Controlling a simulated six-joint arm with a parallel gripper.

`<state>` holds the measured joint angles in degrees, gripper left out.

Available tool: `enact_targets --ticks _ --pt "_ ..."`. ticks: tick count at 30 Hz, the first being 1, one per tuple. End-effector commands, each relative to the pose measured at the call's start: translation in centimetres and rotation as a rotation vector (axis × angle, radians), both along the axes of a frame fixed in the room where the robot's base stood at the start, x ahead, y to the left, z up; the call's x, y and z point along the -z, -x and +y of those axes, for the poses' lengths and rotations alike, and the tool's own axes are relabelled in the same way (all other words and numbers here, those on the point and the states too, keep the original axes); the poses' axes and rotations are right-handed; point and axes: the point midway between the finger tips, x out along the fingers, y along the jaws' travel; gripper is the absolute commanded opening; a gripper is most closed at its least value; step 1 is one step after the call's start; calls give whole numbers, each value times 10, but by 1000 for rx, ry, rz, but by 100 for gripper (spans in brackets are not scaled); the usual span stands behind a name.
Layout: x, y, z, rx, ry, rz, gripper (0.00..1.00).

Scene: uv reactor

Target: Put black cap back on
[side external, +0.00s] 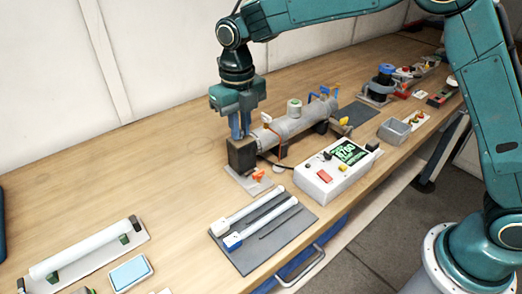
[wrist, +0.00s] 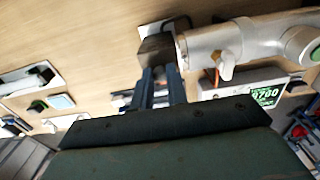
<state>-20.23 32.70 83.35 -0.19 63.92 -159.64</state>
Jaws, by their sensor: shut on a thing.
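The black cap (side external: 241,156) is a dark block at the left end of the grey reactor cylinder (side external: 298,124). My gripper (side external: 240,134) points down from above with its blue fingers shut on the cap. In the wrist view the fingers (wrist: 162,72) reach the cap (wrist: 156,48), which sits in line with the open-looking end of the cylinder (wrist: 212,46). The cap is beside that end, very close. I cannot tell whether it touches or is seated on it. The fingers hide part of the cap.
A white control box (side external: 336,172) with a green display stands in front of the cylinder. A grey mat (side external: 262,236) with lamp tubes lies nearer. A white tube on a stand (side external: 84,250) is at the lower left. The table behind and left of the cap is clear.

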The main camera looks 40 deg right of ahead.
Motion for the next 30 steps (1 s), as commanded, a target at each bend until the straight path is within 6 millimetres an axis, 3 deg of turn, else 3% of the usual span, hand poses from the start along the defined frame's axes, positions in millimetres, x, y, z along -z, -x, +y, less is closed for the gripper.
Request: enact_targets --ticks 19,20,23,30 --pt "11 0 0 0 0 0 0" --pt "11 0 0 0 0 0 19" --pt "11 0 0 0 0 0 39" --pt "11 0 0 0 0 0 40"
